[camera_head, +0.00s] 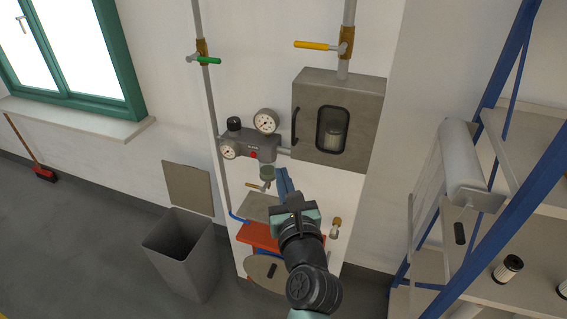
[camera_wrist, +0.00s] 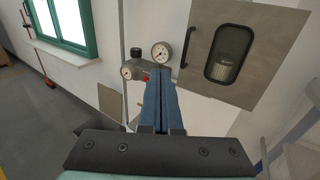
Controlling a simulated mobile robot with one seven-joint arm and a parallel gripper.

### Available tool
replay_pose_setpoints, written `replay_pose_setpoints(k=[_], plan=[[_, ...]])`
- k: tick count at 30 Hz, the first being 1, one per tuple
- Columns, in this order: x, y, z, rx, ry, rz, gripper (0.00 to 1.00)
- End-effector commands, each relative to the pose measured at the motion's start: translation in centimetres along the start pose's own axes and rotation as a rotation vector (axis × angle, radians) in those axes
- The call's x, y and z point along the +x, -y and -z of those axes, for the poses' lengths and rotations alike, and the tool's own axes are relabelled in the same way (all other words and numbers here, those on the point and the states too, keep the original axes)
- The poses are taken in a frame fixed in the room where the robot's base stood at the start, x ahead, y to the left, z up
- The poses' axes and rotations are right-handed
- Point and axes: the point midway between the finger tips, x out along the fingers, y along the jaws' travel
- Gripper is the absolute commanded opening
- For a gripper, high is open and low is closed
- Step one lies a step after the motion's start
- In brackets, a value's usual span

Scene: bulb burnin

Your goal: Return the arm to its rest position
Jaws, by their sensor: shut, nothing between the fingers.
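My gripper (camera_head: 284,181) is shut and empty in the head view, its blue fingers pointing up and away toward the wall panel. In the wrist view the two fingers of my gripper (camera_wrist: 161,82) lie side by side with only a thin line between them. The fingertips appear just below the regulator block with gauges (camera_head: 255,143), which also shows in the wrist view (camera_wrist: 147,66). I cannot tell whether they touch anything. My arm comes in from the bottom of the head view and hides part of the red shelf (camera_head: 258,236).
A grey cabinet (camera_head: 308,103) with a shut windowed door hangs right of the gauges. An open grey bin (camera_head: 190,262) stands on the floor at left. A blue-framed shelf rack (camera_head: 515,215) with a paper roll (camera_head: 461,155) stands at right.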

Motion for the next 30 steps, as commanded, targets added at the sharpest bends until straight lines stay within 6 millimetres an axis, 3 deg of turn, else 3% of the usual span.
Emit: replay_pose_setpoints(k=[5, 8, 14, 20, 24, 30], plan=[[-0.1, -0.1, -0.1, 0.0, 0.001, 0.0, 0.0], [-0.1, -0.1, -1.9, -0.143, 0.036, 0.009, 0.0], [-1.1, -0.2, -9.5, -0.748, 0.152, 0.101, 0.0], [-4.2, -0.5, -17.8, -1.426, 0.222, 0.306, 0.0], [-7.6, -0.9, -23.0, -1.878, 0.211, 0.513, 0.0], [-13.9, -1.8, -29.2, -2.457, 0.061, 0.876, 0.0]])
